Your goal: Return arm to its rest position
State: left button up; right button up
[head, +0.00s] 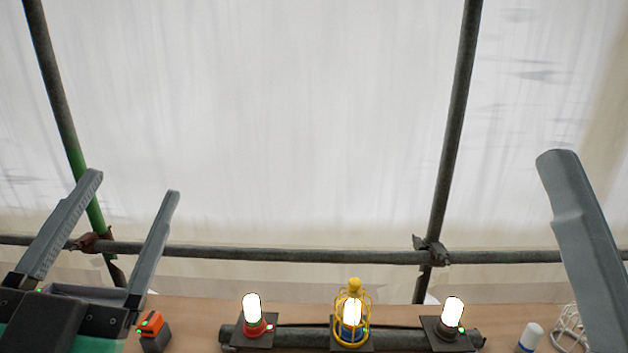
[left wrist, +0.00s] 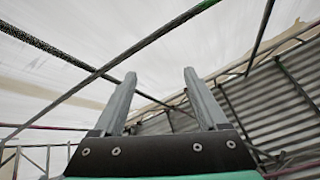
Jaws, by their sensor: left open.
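My left gripper (head: 134,184) is raised at the left of the head view, its two grey fingers wide apart with nothing between them. It also shows in the left wrist view (left wrist: 160,76), open and empty, pointing up towards scaffold poles and white sheeting. At the right edge of the head view a single grey finger of my right gripper (head: 580,245) shows; the rest of it is out of the picture, so its opening cannot be judged.
On the wooden table (head: 190,310) stand a red-based lamp (head: 252,312), a yellow-caged lamp (head: 352,315) and a dark-based lamp (head: 451,315), all lit, by a dark pipe (head: 300,337). An orange-black device (head: 152,328), white-blue bottle (head: 531,336) and white cable (head: 570,330) lie beside them. Scaffold poles (head: 455,130) stand behind.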

pick_arm(q)
jog(key=s+r+n+t, duration=0.3)
jog(key=s+r+n, duration=0.15)
jog(key=s, duration=0.45)
notch_tip(320, 180, up, 38)
jog(key=p, duration=3.8)
jog(key=shift+w+a+r+n, duration=0.2)
jog(key=shift+w+n, duration=0.1)
jog(key=shift+n, duration=0.05)
